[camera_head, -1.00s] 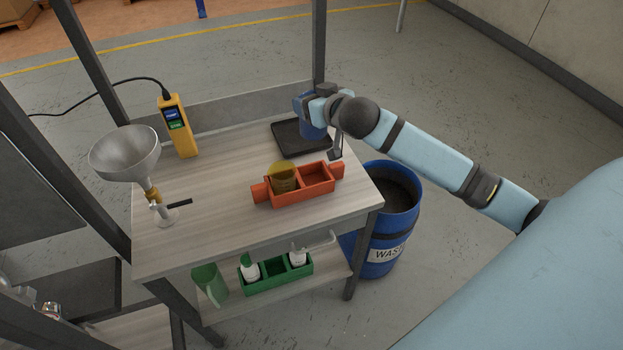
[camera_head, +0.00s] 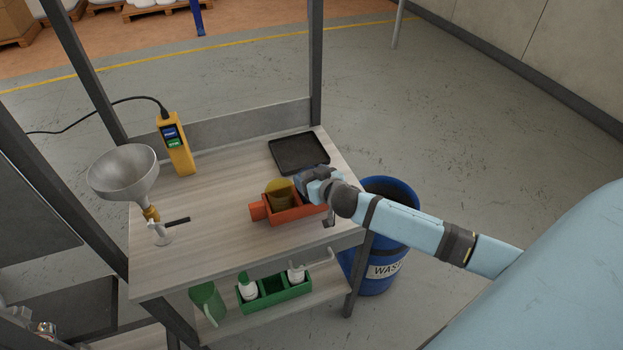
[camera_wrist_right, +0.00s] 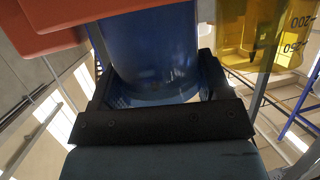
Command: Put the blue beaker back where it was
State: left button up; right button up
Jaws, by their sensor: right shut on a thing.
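My right gripper (camera_head: 310,187) is shut on the blue beaker (camera_wrist_right: 155,60), which fills the middle of the right wrist view between the two fingers. In the head view the gripper and wrist are over the right compartment of the orange rack (camera_head: 258,211) and hide most of the beaker. I cannot tell whether the beaker is inside the compartment or just above it. A yellow beaker (camera_head: 279,192) stands in the rack's left compartment; it also shows beside the blue one in the right wrist view (camera_wrist_right: 262,30). My left gripper is not in view.
A bare black tray (camera_head: 299,153) lies behind the rack. A metal funnel on a stand (camera_head: 125,172) and a yellow handheld device (camera_head: 175,145) are at the left. A green caddy (camera_head: 272,291) is on the lower shelf. A blue waste barrel (camera_head: 375,272) stands right of the table.

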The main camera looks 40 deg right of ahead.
jog(key=shift+f, duration=0.4)
jog(key=shift+f, duration=0.1)
jog(key=o, duration=1.1)
jog(key=shift+c, duration=0.2)
